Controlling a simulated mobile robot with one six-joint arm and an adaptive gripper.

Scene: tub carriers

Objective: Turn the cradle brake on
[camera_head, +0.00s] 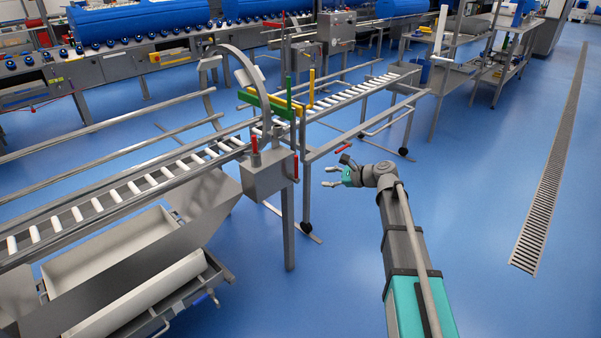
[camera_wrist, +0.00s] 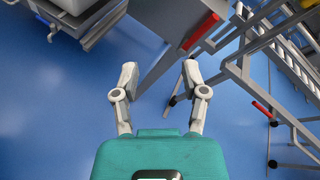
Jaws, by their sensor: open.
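My gripper (camera_head: 330,176) is open and empty, to the right of the grey control box; its spread fingers also show in the wrist view (camera_wrist: 160,74). The grey box (camera_head: 268,176) stands on a post beside the cradle ring (camera_head: 268,92). A red lever (camera_head: 295,167) sits on the box's right side and shows in the wrist view (camera_wrist: 200,31), beyond my fingers. A second red handle (camera_head: 254,144) stands upright on top of the box. A third red handle (camera_head: 342,148) is on the right frame. No label tells which one is the cradle brake. My gripper touches none of them.
A roller conveyor (camera_head: 140,186) runs past the ring, with a frame (camera_head: 365,128) on its right. Green and yellow bars (camera_head: 270,104) cross it. A tub (camera_head: 110,252) stands at lower left. Blue floor with a drain grate (camera_head: 550,180) is clear at right.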

